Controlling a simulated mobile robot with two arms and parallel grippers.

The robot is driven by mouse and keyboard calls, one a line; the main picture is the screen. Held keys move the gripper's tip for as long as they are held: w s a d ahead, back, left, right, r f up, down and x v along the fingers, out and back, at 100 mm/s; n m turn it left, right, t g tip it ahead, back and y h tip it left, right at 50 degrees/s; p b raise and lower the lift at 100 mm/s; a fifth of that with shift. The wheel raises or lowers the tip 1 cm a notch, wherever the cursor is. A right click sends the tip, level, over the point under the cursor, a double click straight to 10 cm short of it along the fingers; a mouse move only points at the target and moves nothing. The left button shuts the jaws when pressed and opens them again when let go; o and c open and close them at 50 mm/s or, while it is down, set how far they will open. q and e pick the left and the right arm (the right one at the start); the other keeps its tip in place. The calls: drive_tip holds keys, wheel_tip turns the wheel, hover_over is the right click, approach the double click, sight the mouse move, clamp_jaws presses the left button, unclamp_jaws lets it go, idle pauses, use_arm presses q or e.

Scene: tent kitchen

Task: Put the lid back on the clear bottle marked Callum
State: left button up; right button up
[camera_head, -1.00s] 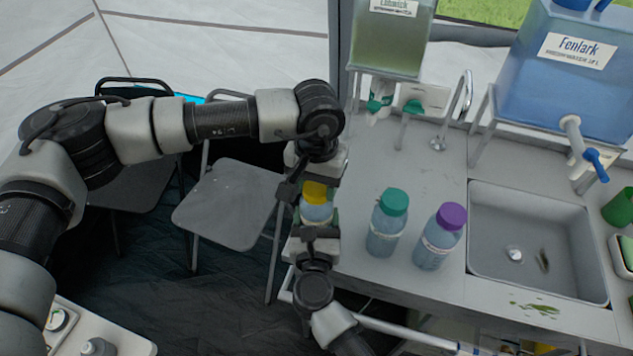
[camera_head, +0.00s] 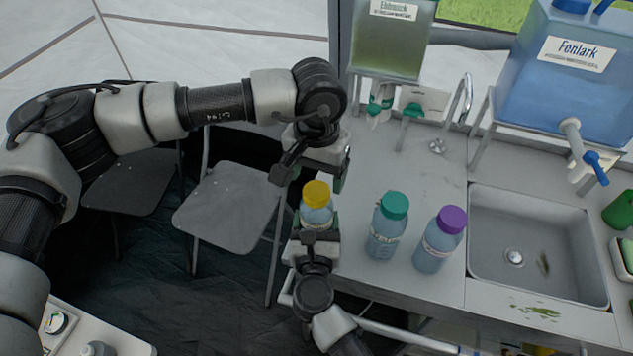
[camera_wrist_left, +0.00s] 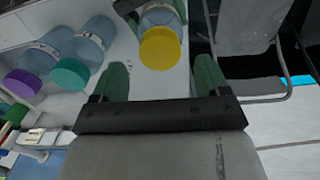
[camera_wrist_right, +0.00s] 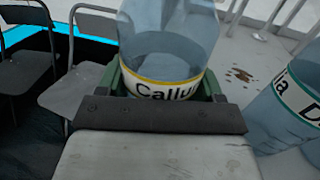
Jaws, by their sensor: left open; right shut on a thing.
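The clear bottle marked Callum (camera_head: 314,215) stands upright at the counter's left edge, with a yellow band and its name facing the right wrist camera (camera_wrist_right: 165,85). Its yellow lid (camera_head: 316,193) sits on its mouth and also shows in the left wrist view (camera_wrist_left: 160,48). My right gripper (camera_head: 314,236) is shut around the bottle's body. My left gripper (camera_head: 318,178) is open and empty just above and behind the lid, apart from it. In the left wrist view its two green fingers stand wide apart. Whether the lid is fully tightened cannot be told.
A green-lidded bottle (camera_head: 387,228) and a purple-lidded bottle (camera_head: 440,240) stand close to the right on the counter (camera_head: 400,165). Beyond them is a sink (camera_head: 530,225). Water tanks (camera_head: 580,90) stand at the back. Folding chairs (camera_head: 228,205) are to the left.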

use_arm(q)
drive_tip(key=shift+r, duration=0.4)
drive_tip(key=shift+c, duration=0.3)
